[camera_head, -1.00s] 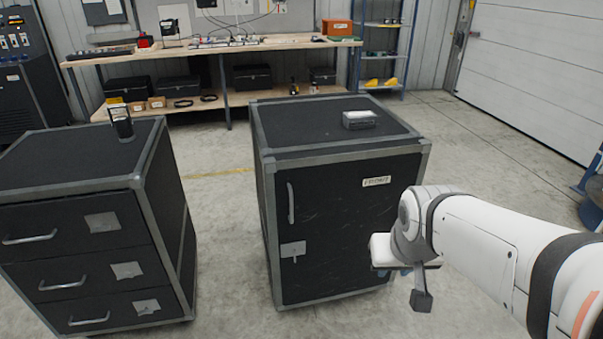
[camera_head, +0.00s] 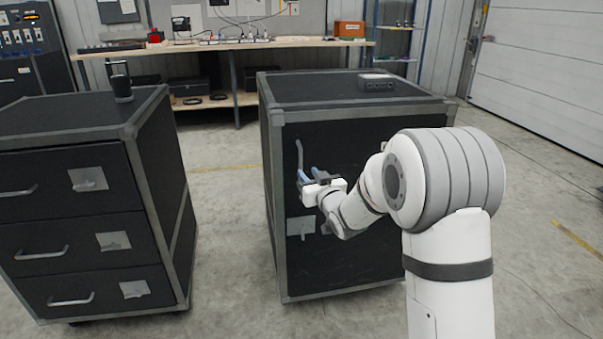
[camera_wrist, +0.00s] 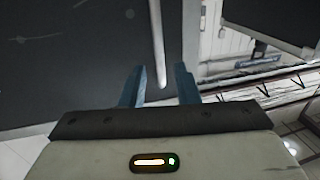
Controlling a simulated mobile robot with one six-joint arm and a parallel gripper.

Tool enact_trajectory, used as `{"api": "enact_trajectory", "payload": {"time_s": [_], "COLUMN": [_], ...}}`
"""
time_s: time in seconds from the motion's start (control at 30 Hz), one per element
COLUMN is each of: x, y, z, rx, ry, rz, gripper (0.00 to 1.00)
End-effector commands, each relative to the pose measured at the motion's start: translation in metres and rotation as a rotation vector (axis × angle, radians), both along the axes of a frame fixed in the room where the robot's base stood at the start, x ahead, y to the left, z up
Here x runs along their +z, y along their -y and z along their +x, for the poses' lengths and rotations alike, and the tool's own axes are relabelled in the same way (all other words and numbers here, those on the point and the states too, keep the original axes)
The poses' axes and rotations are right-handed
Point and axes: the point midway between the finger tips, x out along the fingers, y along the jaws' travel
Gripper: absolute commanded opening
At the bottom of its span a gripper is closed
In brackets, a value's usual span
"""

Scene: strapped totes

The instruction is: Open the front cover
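The front cover (camera_head: 345,262) is the black door of the right-hand case. It looks shut in the head view. A grey vertical bar handle (camera_head: 299,155) is on its left side. My gripper (camera_head: 307,177) is at the lower part of this handle. In the wrist view the dark cover (camera_wrist: 70,60) fills the upper left, and the handle (camera_wrist: 157,35) runs down between the two blue fingers of my gripper (camera_wrist: 160,68). The fingers are apart, with a gap on each side of the handle. My arm hides the cover's right part.
A metal plate (camera_head: 300,227) is on the cover below the handle. A small grey box (camera_head: 378,83) sits on the case top. A black drawer cabinet (camera_head: 70,205) with a dark cup-like object (camera_head: 121,82) stands to the left, with free floor between. A workbench (camera_head: 225,46) is behind.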

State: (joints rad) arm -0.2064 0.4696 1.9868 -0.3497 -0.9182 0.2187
Motion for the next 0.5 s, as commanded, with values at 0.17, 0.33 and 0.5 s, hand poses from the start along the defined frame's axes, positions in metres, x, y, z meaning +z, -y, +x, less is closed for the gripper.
{"api": "enact_trajectory", "payload": {"time_s": [0.17, 0.33, 0.5], "x": [-0.001, 0.000, 0.001], "y": [-0.013, -0.024, -0.030], "z": [0.026, 0.048, 0.060], "rx": [-0.001, -0.001, -0.003], "ry": [0.000, 0.000, 0.000], "rz": [0.000, -0.001, -0.001], "gripper": [0.28, 0.28, 0.28]}}
